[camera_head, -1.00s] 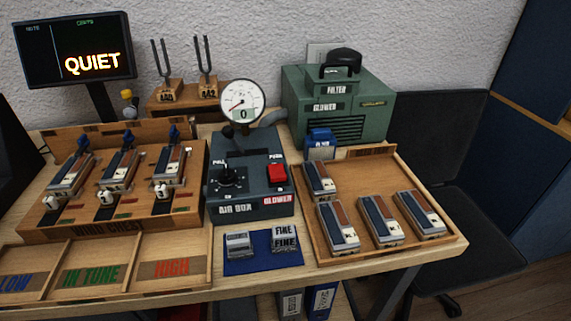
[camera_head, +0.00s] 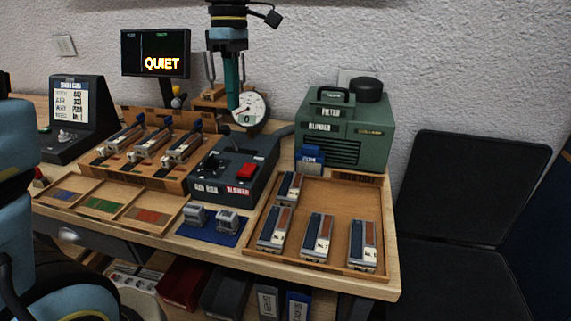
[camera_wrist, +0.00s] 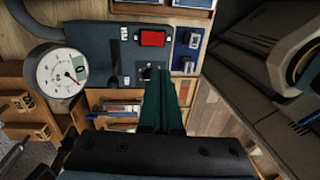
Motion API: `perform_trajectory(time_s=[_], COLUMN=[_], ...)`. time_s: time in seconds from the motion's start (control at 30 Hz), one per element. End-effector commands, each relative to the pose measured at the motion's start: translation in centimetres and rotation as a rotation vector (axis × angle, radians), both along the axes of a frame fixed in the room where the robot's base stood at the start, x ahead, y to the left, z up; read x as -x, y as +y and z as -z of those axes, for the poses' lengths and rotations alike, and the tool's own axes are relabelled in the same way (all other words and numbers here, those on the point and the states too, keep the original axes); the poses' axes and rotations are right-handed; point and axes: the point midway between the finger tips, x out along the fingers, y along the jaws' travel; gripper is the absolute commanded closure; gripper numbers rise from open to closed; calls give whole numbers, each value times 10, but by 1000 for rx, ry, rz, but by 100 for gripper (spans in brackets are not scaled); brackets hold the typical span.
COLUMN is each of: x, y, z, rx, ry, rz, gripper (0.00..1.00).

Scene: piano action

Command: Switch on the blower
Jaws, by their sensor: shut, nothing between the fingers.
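The green blower (camera_head: 372,155) stands at the back right of the bench. The dark air box (camera_head: 207,178) has a red button (camera_head: 246,171) above a red label reading BLOWER. The round gauge (camera_head: 250,107) shows 0, and the screen (camera_head: 155,53) reads QUIET. My gripper (camera_head: 233,107) points down, shut and empty, in front of part of the gauge in the head view. Its green fingers (camera_wrist: 158,72) are also in the wrist view, reaching toward the lever side of the box; contact cannot be told.
A wooden tray (camera_head: 376,202) with several reed blocks lies right of the air box. A blue mat (camera_head: 206,229) with two small blocks lies in front. The wind chest (camera_head: 123,113) and tuning forks (camera_head: 209,75) stand left and behind. A black chair (camera_head: 460,190) is at right.

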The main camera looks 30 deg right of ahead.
Motion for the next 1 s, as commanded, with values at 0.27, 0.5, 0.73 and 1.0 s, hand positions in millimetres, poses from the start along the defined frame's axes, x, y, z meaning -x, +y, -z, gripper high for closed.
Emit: perform_trajectory(time_s=[0.27,0.5,0.73,1.0], x=[3,3,6,11], y=[-6,-5,-2,3], z=[-4,-1,28,83], rx=[-8,-9,-11,-12], ry=[2,3,5,5], rz=[-25,-23,-23,-22], gripper=[100,100,100,100])
